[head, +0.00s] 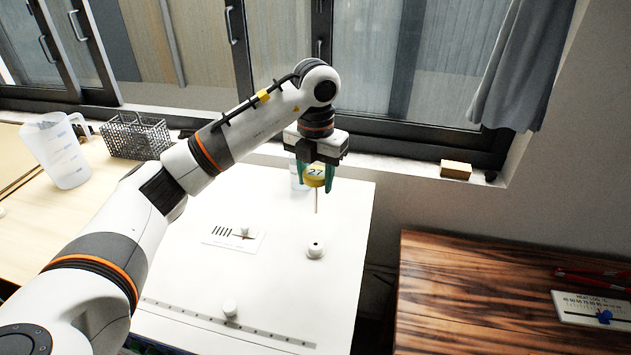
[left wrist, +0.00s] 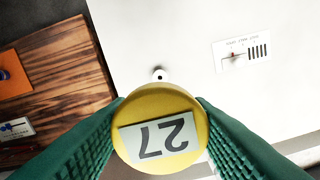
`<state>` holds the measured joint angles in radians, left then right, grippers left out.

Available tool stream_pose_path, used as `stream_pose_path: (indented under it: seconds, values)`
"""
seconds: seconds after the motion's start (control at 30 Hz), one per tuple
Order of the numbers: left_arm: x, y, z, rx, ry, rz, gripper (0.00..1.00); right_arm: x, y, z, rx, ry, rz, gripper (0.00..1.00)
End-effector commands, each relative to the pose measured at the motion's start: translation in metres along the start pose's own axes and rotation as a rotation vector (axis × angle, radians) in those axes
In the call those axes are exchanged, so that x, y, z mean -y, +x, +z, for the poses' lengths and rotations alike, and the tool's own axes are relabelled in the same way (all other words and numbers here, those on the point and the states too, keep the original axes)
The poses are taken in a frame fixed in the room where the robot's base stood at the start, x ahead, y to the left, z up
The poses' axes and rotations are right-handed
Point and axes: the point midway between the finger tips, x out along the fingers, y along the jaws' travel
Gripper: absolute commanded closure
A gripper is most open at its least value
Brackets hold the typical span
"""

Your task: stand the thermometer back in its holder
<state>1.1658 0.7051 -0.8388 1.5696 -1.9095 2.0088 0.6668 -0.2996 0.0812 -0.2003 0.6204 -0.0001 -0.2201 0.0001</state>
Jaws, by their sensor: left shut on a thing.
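The thermometer has a yellow round head marked 27 (head: 316,171) and a thin stem that hangs straight down in the head view. My left gripper (head: 315,180) is shut on its head, with green fingers on both sides; the head also fills the near middle of the left wrist view (left wrist: 158,132). The stem is hidden there. The holder (head: 315,249) is a small white round piece with a dark hole, standing on the white top below the thermometer. It shows beyond the head in the left wrist view (left wrist: 160,75). The stem's tip appears above the holder and apart from it. My right gripper is out of view.
The white top (head: 350,200) carries a marked slider plate (head: 235,238) and a white knob (head: 230,308). A clear vessel (head: 298,178) stands behind the gripper. A measuring jug (head: 58,150) and wire basket (head: 135,138) stand left. A dark wooden table (head: 480,290) is at right.

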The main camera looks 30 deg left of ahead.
Motion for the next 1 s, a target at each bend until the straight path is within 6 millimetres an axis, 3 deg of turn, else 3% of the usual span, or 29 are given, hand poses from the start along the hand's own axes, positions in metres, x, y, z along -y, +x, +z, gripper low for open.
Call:
stream_pose_path:
  seconds: [1.0]
  values:
    - [0.000, -0.086, 0.000, -0.001, 0.000, 0.000, 0.77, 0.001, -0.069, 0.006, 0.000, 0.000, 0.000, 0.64]
